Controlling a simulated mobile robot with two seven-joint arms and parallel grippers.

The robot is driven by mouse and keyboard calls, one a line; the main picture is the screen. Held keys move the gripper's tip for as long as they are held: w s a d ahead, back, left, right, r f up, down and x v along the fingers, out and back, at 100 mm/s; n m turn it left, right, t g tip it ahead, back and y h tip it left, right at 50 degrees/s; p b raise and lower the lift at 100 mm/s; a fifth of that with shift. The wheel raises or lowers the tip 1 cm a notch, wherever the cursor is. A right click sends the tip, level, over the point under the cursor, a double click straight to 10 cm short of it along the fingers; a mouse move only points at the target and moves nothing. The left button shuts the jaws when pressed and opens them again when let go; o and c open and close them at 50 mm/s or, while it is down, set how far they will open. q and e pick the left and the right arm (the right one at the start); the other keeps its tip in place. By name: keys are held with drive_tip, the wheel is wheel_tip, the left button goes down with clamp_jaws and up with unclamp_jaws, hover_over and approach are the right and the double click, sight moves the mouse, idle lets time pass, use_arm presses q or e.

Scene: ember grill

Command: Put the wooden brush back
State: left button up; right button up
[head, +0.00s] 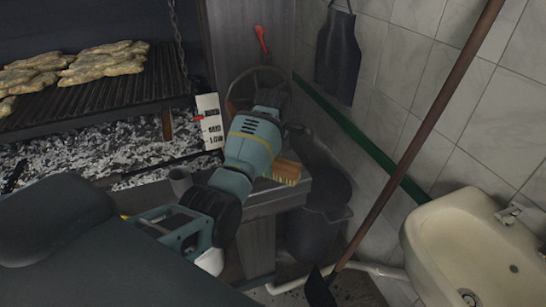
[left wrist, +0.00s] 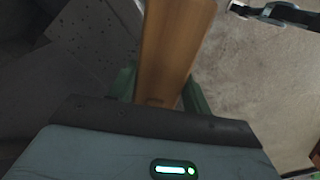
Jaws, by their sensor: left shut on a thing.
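The wooden brush shows in the head view as a block with pale bristles (head: 286,173), just right of my left forearm and over the grey ledge's edge. In the left wrist view its plain wooden part (left wrist: 168,45) runs up between the green fingers of my left gripper (left wrist: 160,92), which is shut on it. In the head view my own arm hides the fingers and the rest of the brush. I cannot tell whether the brush touches the ledge. My right gripper is in neither view.
The grill grate (head: 95,100) with several pieces of meat is at left, above the ash bed (head: 110,150). A grey ledge (head: 292,190) lies under my arm, with a dark bin (head: 318,225) beside it. A long pole (head: 420,135) leans near the sink (head: 470,250) at right.

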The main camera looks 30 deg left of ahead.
use_arm(q)
drive_tip(key=shift+f, duration=2.05)
drive_tip(key=o, duration=1.2)
drive_tip(key=shift+c, duration=0.2)
wheel_tip(320, 180, up, 8)
drive_tip(key=shift+f, duration=0.1)
